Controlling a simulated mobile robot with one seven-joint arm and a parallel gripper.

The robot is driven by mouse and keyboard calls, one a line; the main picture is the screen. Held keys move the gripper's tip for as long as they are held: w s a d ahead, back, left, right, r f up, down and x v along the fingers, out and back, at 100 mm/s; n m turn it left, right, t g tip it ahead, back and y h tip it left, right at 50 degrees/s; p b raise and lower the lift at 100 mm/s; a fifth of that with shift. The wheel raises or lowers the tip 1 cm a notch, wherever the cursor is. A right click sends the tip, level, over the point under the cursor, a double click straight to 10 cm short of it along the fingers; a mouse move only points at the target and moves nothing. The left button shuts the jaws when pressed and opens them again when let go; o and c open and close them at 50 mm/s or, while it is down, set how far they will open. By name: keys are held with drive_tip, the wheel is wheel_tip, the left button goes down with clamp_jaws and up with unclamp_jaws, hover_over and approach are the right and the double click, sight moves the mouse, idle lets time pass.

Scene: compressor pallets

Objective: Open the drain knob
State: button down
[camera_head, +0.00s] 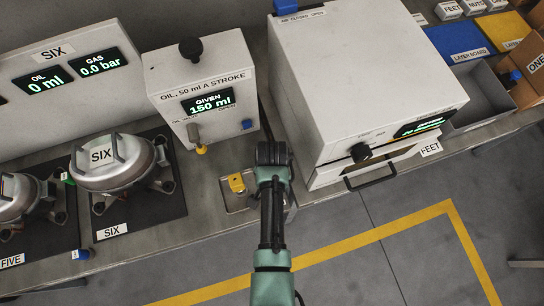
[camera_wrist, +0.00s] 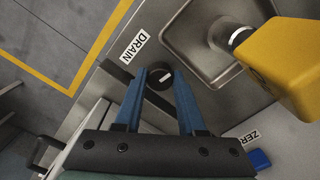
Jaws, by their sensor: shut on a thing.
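The drain knob (camera_wrist: 158,78) is a small round black knob with a white mark, next to a DRAIN label (camera_wrist: 133,46) in the wrist view. My gripper (camera_wrist: 160,73) has its two blue fingers on either side of the knob and is shut on it. In the head view my gripper (camera_head: 272,153) is over the bench front, right of a small tray, and hides the knob. The metal tray (camera_wrist: 190,50) lies beside the knob, with a yellow-headed part (camera_wrist: 290,60) over it in the wrist view.
The oil dispenser (camera_head: 205,85) reads 150 ml given. A white cabinet (camera_head: 360,80) with a handle stands to the right. Compressor SIX (camera_head: 112,165) sits on a dark pallet at left, reading 0 ml oil and 0.0 bar gas. A blue button (camera_wrist: 260,159) is near a partly hidden label.

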drive_tip(key=shift+n, duration=0.9)
drive_tip(key=c, duration=0.5)
unclamp_jaws()
